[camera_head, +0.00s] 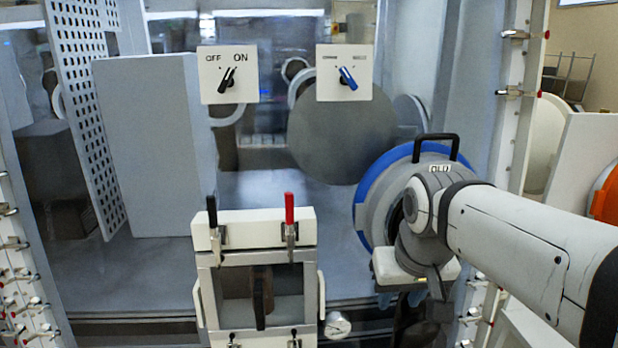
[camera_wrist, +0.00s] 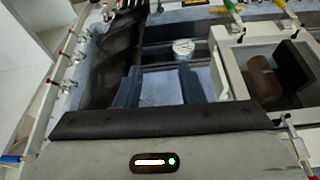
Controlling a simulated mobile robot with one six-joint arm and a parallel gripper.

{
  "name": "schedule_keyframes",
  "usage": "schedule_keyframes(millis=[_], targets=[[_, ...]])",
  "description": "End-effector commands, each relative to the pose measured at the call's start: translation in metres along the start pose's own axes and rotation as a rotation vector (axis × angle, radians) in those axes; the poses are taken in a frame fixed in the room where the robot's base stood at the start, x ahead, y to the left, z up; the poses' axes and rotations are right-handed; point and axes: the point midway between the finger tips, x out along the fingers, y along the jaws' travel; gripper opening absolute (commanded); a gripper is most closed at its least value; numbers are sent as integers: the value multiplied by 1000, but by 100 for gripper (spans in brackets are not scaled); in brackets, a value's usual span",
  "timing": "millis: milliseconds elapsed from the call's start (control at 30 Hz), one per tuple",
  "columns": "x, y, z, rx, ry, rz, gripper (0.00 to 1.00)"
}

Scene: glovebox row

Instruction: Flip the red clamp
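The red clamp (camera_head: 289,210) has its red handle pointing up, on the top right of a white box front (camera_head: 255,231). A black-handled clamp (camera_head: 212,214) stands upright at the top left of the same box. My gripper (camera_head: 414,298) hangs to the right of the box and lower than the red handle, apart from it. In the wrist view my gripper (camera_wrist: 157,86) has two bluish fingers spread apart with nothing between them. A red tip at the lower right of the wrist view (camera_wrist: 285,119) looks like the red clamp, mostly cut off.
A gauge (camera_head: 337,325) sits right of the box; it also shows in the wrist view (camera_wrist: 184,48). Green (camera_wrist: 233,14) and yellow (camera_wrist: 284,9) handles show there too. Two switch plates (camera_head: 228,75) (camera_head: 344,73) are above. A round blue-rimmed port (camera_head: 364,198) is behind my arm.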

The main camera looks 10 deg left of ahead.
Motion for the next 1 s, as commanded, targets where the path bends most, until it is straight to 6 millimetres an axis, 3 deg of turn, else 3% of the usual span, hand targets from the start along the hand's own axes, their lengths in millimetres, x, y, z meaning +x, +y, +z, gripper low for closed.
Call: schedule_keyframes(millis=[33,100,200,300,400,567,1000], targets=[[-42,-28,-32,-52,19,-19,35],[-78,-62,-61,-103,40,-40,35],[-121,-105,-89,-159,65,-67,35],[-148,-137,-104,-195,81,-88,35],[-163,-154,-110,-213,90,-100,35],[-159,-163,-113,-220,93,-104,35],[-96,-168,-118,-219,93,-103,35]])
